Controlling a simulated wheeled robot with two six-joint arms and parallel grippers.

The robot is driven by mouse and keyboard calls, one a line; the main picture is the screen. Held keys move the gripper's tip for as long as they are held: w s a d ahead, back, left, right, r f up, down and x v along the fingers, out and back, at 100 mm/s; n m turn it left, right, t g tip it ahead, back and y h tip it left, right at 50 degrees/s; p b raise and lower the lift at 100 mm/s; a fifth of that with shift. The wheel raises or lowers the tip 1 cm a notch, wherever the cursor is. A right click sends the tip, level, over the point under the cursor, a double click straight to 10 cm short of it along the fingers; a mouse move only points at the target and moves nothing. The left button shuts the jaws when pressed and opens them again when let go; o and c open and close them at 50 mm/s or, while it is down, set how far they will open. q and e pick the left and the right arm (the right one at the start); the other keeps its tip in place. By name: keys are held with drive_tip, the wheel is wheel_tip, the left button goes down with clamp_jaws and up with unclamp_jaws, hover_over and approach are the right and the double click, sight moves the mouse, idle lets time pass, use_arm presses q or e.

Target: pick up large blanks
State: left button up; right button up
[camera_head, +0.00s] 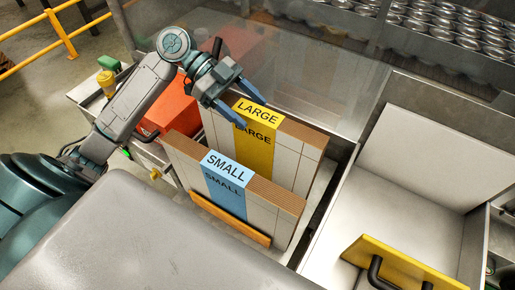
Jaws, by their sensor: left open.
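The large blanks (289,156) stand upright as a stack of brown cardboard with a yellow band marked LARGE. My left gripper (243,108) is open, with its two fingertips over the left end of the yellow band's top. One finger reaches down in front of the band and the other lies behind it near the top edge. I cannot tell whether either finger touches the stack. The small blanks (274,207), with a blue band marked SMALL, stand nearer to me in front of the large stack. My right gripper is not in view.
A metal bin (407,213) with a yellow handled plate (388,268) stands at the right. A clear panel rises behind the blanks, with rows of cans (455,25) beyond. A red box (172,107) sits at the left behind my arm. A grey surface fills the front.

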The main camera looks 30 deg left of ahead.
use_arm(q)
drive_tip(key=shift+d+f, duration=0.25)
drive_tip(key=shift+d, duration=0.25)
drive_tip(key=shift+w+f, duration=0.1)
clamp_jaws()
